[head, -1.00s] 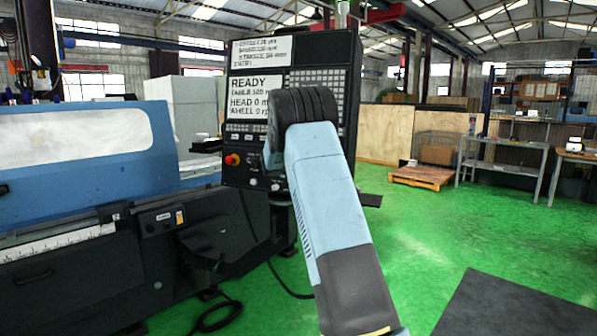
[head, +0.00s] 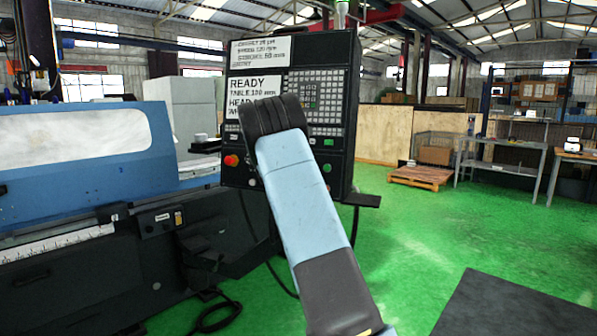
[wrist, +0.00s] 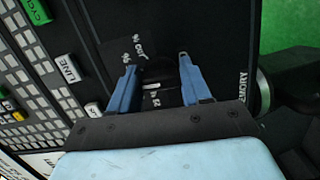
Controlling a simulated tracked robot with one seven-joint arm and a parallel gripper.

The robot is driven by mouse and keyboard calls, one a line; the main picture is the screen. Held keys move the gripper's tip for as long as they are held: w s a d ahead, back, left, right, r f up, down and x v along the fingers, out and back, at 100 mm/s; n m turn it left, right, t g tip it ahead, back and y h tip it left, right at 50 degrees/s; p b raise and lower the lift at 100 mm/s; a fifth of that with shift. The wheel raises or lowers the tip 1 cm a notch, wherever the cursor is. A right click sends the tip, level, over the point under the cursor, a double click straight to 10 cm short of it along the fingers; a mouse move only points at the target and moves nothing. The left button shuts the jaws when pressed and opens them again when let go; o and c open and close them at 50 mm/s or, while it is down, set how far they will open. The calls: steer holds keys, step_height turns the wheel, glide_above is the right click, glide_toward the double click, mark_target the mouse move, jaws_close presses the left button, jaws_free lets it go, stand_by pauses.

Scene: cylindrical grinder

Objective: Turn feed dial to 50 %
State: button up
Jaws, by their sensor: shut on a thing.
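In the wrist view a dark round dial (wrist: 157,72) sits on the black control panel, with a small white mark on it and white lettering around it. My gripper (wrist: 158,70) has its two blue fingers on either side of the dial and is shut on it. The dial's lower part is hidden by the gripper body, and I cannot tell its exact setting. In the head view my arm covers the gripper and dial in front of the control panel (head: 345,130). The panel screen (head: 258,85) reads READY and a TABLE line; smaller text is hard to read.
A red stop button (head: 231,160) and a green button (head: 327,168) are on the lower panel. Keys and a green CYCLE button (wrist: 37,10) lie left of the dial in the wrist view.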

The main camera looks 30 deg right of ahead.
steer(key=n, duration=0.4)
steer(key=shift+a+f+t, duration=0.2)
steer(key=shift+f+t, duration=0.1)
steer(key=shift+c, duration=0.3)
steer(key=shift+n, duration=0.4)
steer(key=shift+d, duration=0.1)
steer(key=o, duration=1)
steer(key=shift+r, duration=0.1)
steer(key=shift+o, duration=0.2)
steer(key=shift+r, duration=0.1)
